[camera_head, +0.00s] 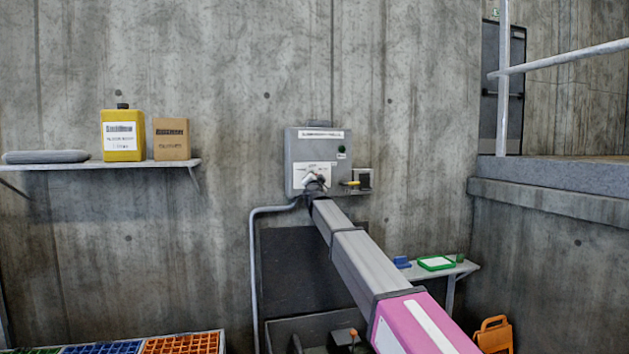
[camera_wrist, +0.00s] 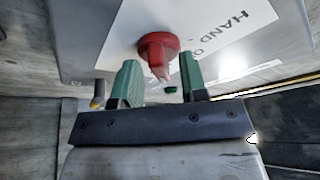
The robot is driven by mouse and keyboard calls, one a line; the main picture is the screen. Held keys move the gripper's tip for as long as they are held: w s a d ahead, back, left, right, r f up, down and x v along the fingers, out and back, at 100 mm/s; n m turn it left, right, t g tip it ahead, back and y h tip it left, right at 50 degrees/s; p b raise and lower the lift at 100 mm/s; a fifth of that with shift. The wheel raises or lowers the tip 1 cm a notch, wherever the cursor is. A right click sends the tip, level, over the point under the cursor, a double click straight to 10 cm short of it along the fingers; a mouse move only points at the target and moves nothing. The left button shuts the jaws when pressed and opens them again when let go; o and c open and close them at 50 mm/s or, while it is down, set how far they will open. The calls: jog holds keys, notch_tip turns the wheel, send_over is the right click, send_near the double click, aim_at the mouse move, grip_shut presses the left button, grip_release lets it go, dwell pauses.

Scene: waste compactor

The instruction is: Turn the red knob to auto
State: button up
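The red knob (camera_wrist: 158,50) sits on a white label plate (camera_wrist: 215,28) in the wrist view, with its narrow grip pointing down toward my gripper. The word HAND and part of another word show on the plate; AUTO is not readable. My gripper (camera_wrist: 158,63) is open, with one green finger on each side of the knob's grip and gaps visible on both sides. In the head view, my gripper (camera_head: 315,184) is at the lower front of the grey control box (camera_head: 303,150) on the wall. There the knob is hidden or too small to make out.
A yellow-handled item (camera_head: 352,183) is beside the box at right. A conduit (camera_head: 253,260) runs down from the box. A shelf (camera_head: 90,167) with a yellow jug (camera_head: 122,140) and carton (camera_head: 171,143) is at left. A low shelf (camera_head: 450,271) is at right.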

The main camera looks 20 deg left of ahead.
jog(key=shift+s, duration=0.15)
jog(key=v, duration=1)
jog(key=shift+s+f, duration=0.2)
jog(key=shift+d, duration=0.1)
jog(key=s+d+f+n+g+y, duration=0.1)
jog(key=s+d+f+n+g, duration=0.15)
jog(key=d+f, duration=0.75)
jog(key=s+d+f+n+g, duration=0.2)
jog(key=d+f+n+g, duration=0.3)
jog(key=f, duration=0.8)
jog(key=s+d+f+n+g+y, duration=0.1)
jog(key=s+d+f+g, duration=0.1)
jog(key=d+f, duration=0.9)
jog(key=s+d+f+m+g+h, duration=0.2)
jog(key=s+d+f+g+h, duration=0.5)
jog(key=s+d+f, duration=1.5)
jog(key=s+d+g, duration=0.3)
jog(key=d, duration=0.1)
jog(key=shift+s+f+g, duration=0.15)
jog(key=shift+f+g, duration=0.15)
jog(key=shift+g, duration=0.05)
